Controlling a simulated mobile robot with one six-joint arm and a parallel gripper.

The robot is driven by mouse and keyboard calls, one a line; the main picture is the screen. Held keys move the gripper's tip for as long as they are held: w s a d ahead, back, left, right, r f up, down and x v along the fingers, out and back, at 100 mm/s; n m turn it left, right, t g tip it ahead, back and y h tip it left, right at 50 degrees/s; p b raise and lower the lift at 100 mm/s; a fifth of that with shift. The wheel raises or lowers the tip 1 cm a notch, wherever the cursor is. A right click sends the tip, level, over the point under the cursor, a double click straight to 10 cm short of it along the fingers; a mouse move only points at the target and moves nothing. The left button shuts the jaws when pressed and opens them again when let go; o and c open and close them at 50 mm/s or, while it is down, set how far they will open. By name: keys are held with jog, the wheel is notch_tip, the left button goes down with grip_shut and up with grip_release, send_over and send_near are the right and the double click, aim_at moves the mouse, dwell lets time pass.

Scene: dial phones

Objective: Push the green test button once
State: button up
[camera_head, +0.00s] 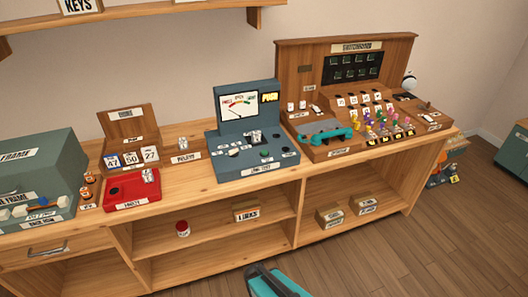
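The blue-grey test unit (231,165) stands on the bench top near the middle of the camera_head view. It has an upright back panel with a meter (238,106) and a small yellow-lit display (269,98). A small green button (264,153) sits on its sloped front panel, among dark knobs and a metal switch block. Nothing touches or covers the button. A teal and dark part at the bottom edge appears to be mine. No gripper fingers can be made out.
A wooden switchboard (292,60) with a teal handset (324,135) stands right of the unit. Left are a red box (131,200), a wooden number-card stand (130,119) and a large grey-green case (40,160). Open floor (350,265) lies before the bench.

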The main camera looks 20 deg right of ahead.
jog(key=shift+c, duration=0.4)
grip_shut()
dwell(1.3)
